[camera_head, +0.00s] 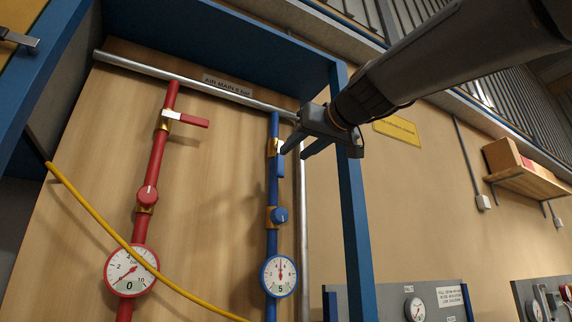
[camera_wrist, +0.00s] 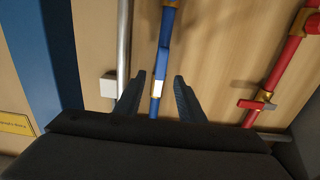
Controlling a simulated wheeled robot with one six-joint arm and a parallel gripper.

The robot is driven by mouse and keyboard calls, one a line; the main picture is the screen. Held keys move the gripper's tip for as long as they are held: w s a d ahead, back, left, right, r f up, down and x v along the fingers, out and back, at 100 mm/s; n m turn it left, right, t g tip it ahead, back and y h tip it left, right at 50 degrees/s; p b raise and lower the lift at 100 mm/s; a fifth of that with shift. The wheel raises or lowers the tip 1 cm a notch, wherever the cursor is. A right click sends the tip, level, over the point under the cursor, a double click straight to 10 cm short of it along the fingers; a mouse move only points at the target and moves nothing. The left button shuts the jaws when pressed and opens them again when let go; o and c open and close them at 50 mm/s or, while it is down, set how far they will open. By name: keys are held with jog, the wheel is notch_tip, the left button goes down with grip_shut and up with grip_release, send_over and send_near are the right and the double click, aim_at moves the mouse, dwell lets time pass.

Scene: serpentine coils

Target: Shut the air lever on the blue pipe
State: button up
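The blue pipe (camera_head: 272,190) runs down the wooden panel, and it also shows in the wrist view (camera_wrist: 169,18). Its air lever has a blue handle (camera_head: 281,169) with a white hub, on a brass valve body (camera_head: 271,148) near the pipe's top. The handle lies along the pipe, pointing down. In the wrist view, which is turned over, the handle (camera_wrist: 163,62) lies in line with the gap between my fingers. My gripper (camera_head: 293,154) is open beside the lever at its right, with no visible grip. Whether a finger touches it, I cannot tell.
A red pipe (camera_head: 155,165) at left has a lever (camera_head: 193,121) turned across it. Round knobs and gauges sit lower on both pipes. A grey pipe (camera_head: 305,220) and blue frame post (camera_head: 355,220) stand close at right. A yellow hose (camera_head: 90,208) crosses the panel.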

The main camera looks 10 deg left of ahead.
aim_at(281, 162)
jog(key=p+x, duration=0.2)
jog(key=x, duration=0.4)
jog(key=shift+s+a+p, duration=0.1)
jog(key=shift+a+p, duration=0.05)
jog(key=shift+p, duration=0.15)
jog(key=shift+w+a, duration=0.25)
jog(key=shift+w, duration=0.2)
grip_shut()
